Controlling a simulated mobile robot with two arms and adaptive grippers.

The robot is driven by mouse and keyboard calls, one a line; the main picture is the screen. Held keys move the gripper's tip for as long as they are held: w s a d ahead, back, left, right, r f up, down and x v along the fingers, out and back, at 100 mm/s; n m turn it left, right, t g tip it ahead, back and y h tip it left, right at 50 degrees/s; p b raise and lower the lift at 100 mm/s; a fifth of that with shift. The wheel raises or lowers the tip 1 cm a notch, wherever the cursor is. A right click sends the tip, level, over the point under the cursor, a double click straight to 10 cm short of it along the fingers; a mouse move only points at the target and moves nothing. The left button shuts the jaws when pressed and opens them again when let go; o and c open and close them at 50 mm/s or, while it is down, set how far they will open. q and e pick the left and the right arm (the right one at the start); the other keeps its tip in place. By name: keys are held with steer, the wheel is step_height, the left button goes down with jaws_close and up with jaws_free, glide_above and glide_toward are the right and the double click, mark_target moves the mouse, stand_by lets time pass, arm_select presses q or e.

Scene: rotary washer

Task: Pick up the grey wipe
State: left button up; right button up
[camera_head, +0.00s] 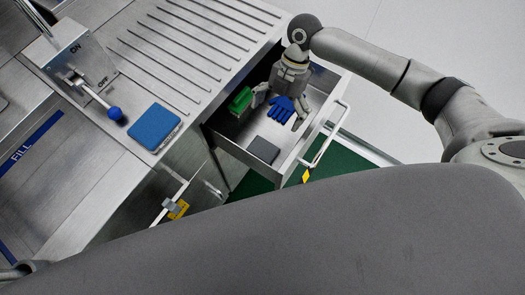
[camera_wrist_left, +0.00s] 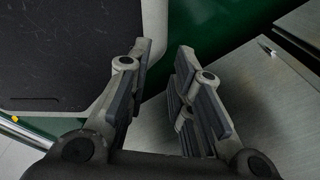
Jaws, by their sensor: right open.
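The grey wipe (camera_head: 263,150) is a dark grey square lying flat in the near corner of an open metal drawer (camera_head: 234,148). My right gripper (camera_head: 281,102) is open above the drawer, over a blue glove (camera_head: 283,109) and beside a green block (camera_head: 240,101). It is apart from the wipe, which lies nearer the drawer's front left corner in the picture. Whether the right gripper touches the glove I cannot tell. My left gripper (camera_wrist_left: 162,65) is open and empty in the left wrist view, far from these items.
A blue pad (camera_head: 154,126) lies on the ribbed metal counter (camera_head: 185,60) left of the drawer. A lever with a blue knob (camera_head: 115,113) stands farther left. The drawer's walls and handle rail (camera_head: 327,137) border the wipe. Yellow tags hang near the drawer fronts.

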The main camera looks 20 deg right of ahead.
mark_target(266, 145)
steer(key=p+x, duration=0.1)
steer(key=x, duration=1)
steer(key=shift+f, duration=0.35)
steer(key=c, duration=0.8)
